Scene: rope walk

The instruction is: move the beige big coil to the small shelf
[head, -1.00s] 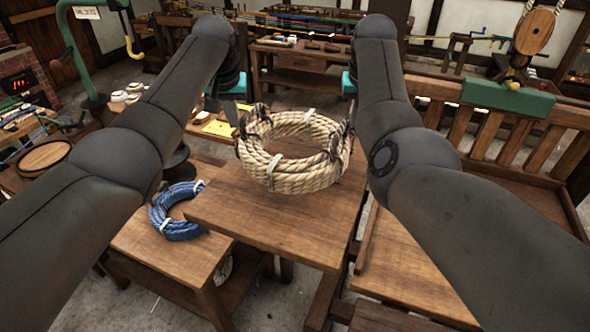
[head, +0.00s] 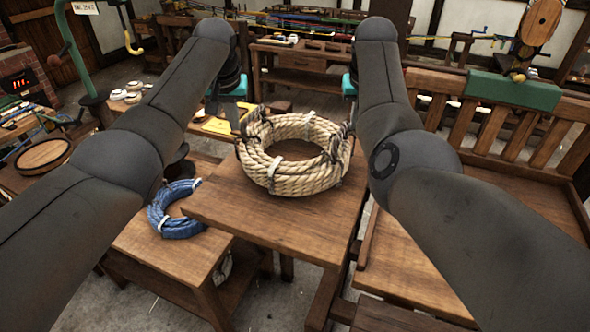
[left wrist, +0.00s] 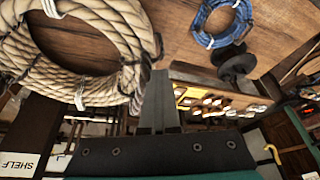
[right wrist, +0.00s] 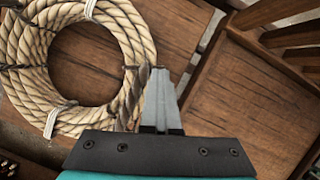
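The beige big coil (head: 300,183) is a thick ring of rope with pale ties and dark loops at its sides, at the centre of the head view. It lies level over a brown wooden top (head: 280,225); I cannot tell whether it touches it. My left gripper (left wrist: 158,75) is at the coil's left side, its fingers together at a dark loop. My right gripper (right wrist: 160,75) is likewise together at the dark loop on the right side. Both appear shut on the coil. A SHELF label (left wrist: 15,163) shows in the left wrist view; which surface it names is unclear.
A blue coil (head: 160,222) lies on a lower wooden surface (head: 165,255) at the left. A slatted wooden rack (head: 480,125) with a green block (head: 514,91) stands at the right. A workbench (head: 300,63) is behind.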

